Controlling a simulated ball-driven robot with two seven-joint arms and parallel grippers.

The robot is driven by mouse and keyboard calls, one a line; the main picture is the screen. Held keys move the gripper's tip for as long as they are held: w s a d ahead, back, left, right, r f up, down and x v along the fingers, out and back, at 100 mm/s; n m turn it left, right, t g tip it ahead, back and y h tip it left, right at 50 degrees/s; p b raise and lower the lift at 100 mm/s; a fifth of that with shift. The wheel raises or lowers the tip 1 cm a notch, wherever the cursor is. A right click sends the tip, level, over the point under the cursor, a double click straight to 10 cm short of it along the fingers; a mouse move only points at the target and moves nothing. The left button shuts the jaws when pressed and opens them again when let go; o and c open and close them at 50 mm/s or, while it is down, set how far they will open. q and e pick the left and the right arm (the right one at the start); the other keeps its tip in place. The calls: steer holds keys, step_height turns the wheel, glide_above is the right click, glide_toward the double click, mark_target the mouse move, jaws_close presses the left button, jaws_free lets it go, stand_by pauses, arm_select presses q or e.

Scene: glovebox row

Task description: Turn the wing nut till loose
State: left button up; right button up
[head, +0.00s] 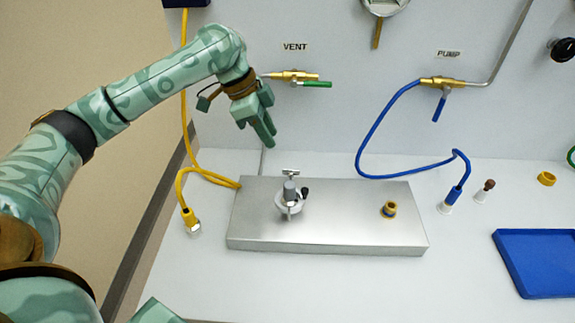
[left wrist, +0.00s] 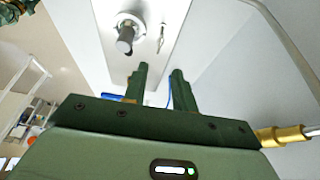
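A silver clamp fitting (head: 290,191) with a grey cylinder and a black knob stands on the left half of a steel block (head: 340,222). A small silver T-shaped piece, which looks like the wing nut (head: 291,172), sits at its back. In the left wrist view the wing nut (left wrist: 161,39) shows as a small silver piece beside the round fitting (left wrist: 127,33). My left gripper (head: 258,133) is above and behind the fitting, apart from it. In the left wrist view its two fingers (left wrist: 159,73) are apart with nothing between them. My right gripper is not seen.
A brass ring fitting (head: 389,209) stands on the block's right part. A yellow hose (head: 186,180) runs left of the block; a blue hose (head: 362,165) loops behind it. The vent valve (head: 293,76) is close to my left gripper. A blue tray (head: 540,262) lies at right.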

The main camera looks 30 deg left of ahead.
mark_target(289, 170)
arm_select(q)
steer(key=b+x, duration=0.4)
steer(key=x, duration=0.7)
steer(key=shift+r, duration=0.1)
jaws_close()
